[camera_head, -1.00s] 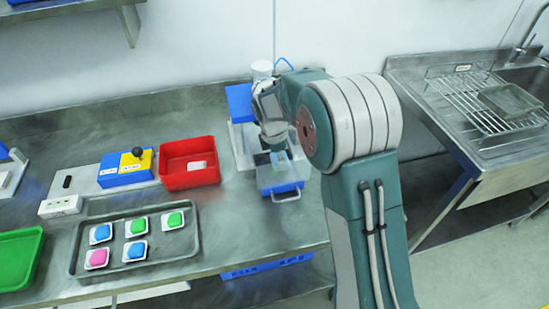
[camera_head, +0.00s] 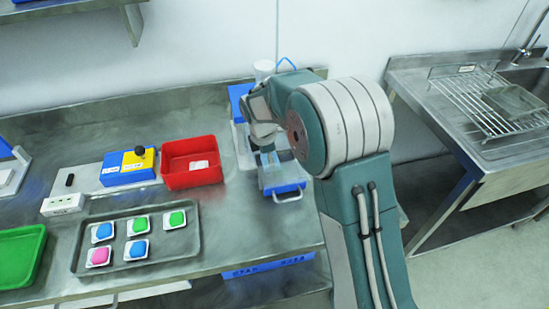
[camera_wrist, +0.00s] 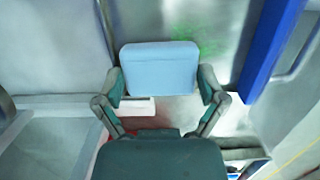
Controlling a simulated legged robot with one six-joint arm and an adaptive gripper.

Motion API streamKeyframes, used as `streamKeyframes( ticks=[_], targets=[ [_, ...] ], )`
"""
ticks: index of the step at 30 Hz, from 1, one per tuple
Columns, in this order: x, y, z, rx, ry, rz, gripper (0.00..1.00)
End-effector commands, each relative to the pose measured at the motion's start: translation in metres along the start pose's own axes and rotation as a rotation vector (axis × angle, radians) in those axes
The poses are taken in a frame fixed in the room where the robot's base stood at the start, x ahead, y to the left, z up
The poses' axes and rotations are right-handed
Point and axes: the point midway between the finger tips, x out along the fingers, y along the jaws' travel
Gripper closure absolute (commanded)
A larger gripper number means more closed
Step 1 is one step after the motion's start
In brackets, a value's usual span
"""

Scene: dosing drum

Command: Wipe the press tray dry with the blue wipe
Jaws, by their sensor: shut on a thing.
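My gripper (camera_wrist: 161,88) is shut on the light blue wipe (camera_wrist: 160,68), a padded block held between its two fingers in the wrist view. In the head view my gripper (camera_head: 266,150) is over the blue-handled press tray (camera_head: 286,191) at the right part of the bench, and my arm hides part of it. In the wrist view a grey surface with a green smear and a reddish patch lies behind the wipe. I cannot tell whether the wipe touches the tray.
A red bin (camera_head: 192,176) and a blue-and-yellow box (camera_head: 128,169) stand left of the press. A dark tray (camera_head: 189,246) holds several coloured pieces. A green tray (camera_head: 38,262) is at far left. A sink with a wire rack (camera_head: 470,95) is at right.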

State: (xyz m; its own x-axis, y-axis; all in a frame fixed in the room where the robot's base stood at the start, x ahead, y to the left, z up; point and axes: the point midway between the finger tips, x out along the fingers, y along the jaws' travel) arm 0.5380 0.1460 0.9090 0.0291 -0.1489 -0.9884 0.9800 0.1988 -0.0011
Motion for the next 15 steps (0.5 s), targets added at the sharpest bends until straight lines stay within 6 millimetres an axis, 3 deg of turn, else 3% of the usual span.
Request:
streamKeyframes(
  ticks=[5,15],
  targets=[
    [0.0,0.0,-0.001,0.001,0.0,0.0,0.48],
    [0.003,0.0,0.015,0.002,0.0,-0.001,0.48]
  ],
)
